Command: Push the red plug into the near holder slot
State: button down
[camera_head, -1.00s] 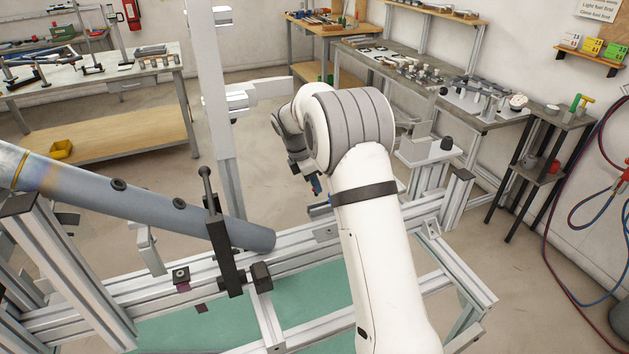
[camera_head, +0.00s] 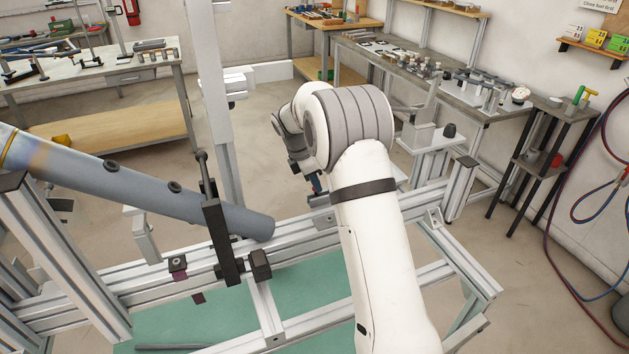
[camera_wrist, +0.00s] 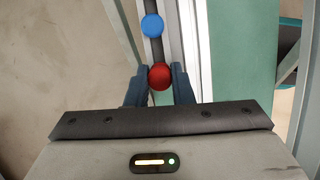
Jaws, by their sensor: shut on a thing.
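In the wrist view the red plug (camera_wrist: 160,76) shows its round top between the fingertips of my gripper (camera_wrist: 160,87). The two dark blue fingers are shut on it from left and right. A dark holder strip (camera_wrist: 156,48) runs along the aluminium rail just beyond the red plug, with a blue plug (camera_wrist: 152,26) on it farther up. The near slot and the underside of the red plug are hidden, so I cannot tell how deep it sits. In the head view my gripper (camera_head: 317,184) is small and mostly behind my arm.
The aluminium frame (camera_head: 420,205) crosses below my arm. A grey-blue tube (camera_head: 140,185) rests at the left, with a black clamp (camera_head: 220,235) beside its end. A tall post (camera_head: 215,100) stands left of my arm. A green panel (camera_head: 310,290) lies below.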

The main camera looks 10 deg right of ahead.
jog(key=shift+y+p, duration=0.3)
jog(key=shift+p, duration=0.1)
dwell(0.6)
jog(key=shift+d, duration=0.15)
dwell(0.4)
jog(key=shift+f+b, duration=0.35)
jog(key=shift+f, duration=0.9)
dwell(0.5)
jog(key=c, duration=1.2)
grip_release()
